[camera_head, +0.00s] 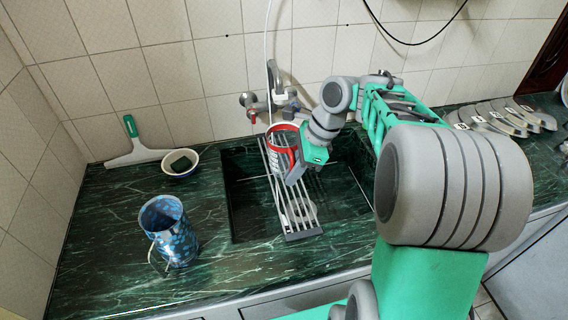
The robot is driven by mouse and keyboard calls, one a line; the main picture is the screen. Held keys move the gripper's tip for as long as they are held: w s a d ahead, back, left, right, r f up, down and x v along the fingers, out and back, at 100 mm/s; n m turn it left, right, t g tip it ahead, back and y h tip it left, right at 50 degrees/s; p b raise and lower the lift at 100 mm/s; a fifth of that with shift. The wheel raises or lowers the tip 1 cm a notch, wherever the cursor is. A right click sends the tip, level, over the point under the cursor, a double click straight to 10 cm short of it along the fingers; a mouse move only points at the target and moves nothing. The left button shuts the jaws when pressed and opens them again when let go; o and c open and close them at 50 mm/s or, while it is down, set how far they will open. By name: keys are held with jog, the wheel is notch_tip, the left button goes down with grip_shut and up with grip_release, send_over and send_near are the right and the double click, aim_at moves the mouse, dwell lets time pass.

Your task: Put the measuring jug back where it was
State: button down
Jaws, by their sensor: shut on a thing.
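The measuring jug (281,140), pale with a red rim, is above the sink, near the tap. My gripper (294,170) is shut on it at its right side. The jug is over the upper part of the slatted rack (303,235) that lies across the sink (245,200). I cannot tell whether the jug touches the rack. My gripper partly hides the jug, and its fingertips are small in view.
A blue patterned pitcher (172,233) stands on the green counter (110,250) at left. A bowl with a sponge (181,163), a squeegee (135,150) and the wall tap (268,100) are at the back. Grey curved pieces (500,117) lie at right.

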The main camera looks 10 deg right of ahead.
jog(key=w+f, duration=0.1)
jog(key=w, duration=0.1)
jog(key=w+f, duration=0.1)
jog(key=w, duration=0.2)
jog(key=w+d+f, duration=0.1)
jog(key=w, duration=0.1)
jog(key=shift+w+d+f+p, duration=0.1)
jog(key=shift+w+f+p, duration=0.05)
jog(key=shift+f+p, duration=0.15)
jog(key=w+f, duration=0.1)
jog(key=f, duration=0.1)
jog(key=w+f, duration=0.2)
jog(key=w+d+f, duration=0.1)
jog(key=f, duration=0.1)
jog(key=shift+w, duration=0.35)
notch_tip(320, 180, down, 3)
jog(key=shift+r, duration=0.15)
jog(key=c, duration=1.5)
grip_release()
